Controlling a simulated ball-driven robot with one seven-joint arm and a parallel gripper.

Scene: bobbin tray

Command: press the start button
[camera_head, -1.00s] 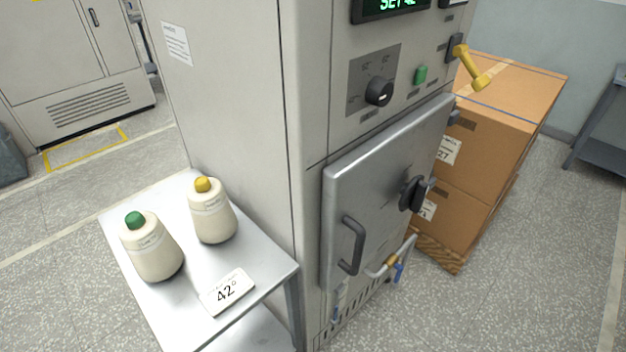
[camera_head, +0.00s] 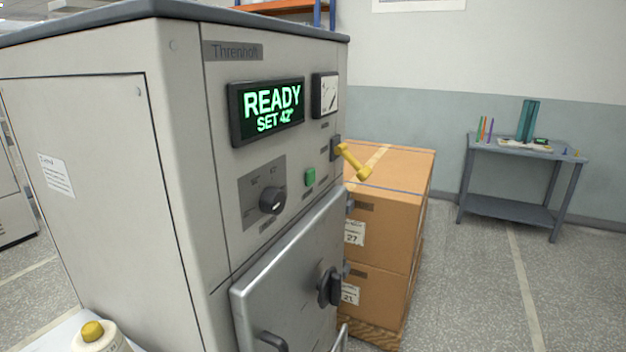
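No legible label shows on the button. The display (camera_head: 267,108) above it is lit and reads "READY" and "SET 42°". A yellow lever (camera_head: 354,163) sticks out from the panel to the right of the button. The metal door (camera_head: 290,275) below looks shut, with a black latch handle (camera_head: 329,286). My gripper is not in view.
Stacked cardboard boxes (camera_head: 385,215) on a pallet stand close to the machine's right side. A side table (camera_head: 62,331) with a yellow-topped cone (camera_head: 97,338) is at lower left. A grey workbench (camera_head: 511,207) stands at the back right. Floor between is clear.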

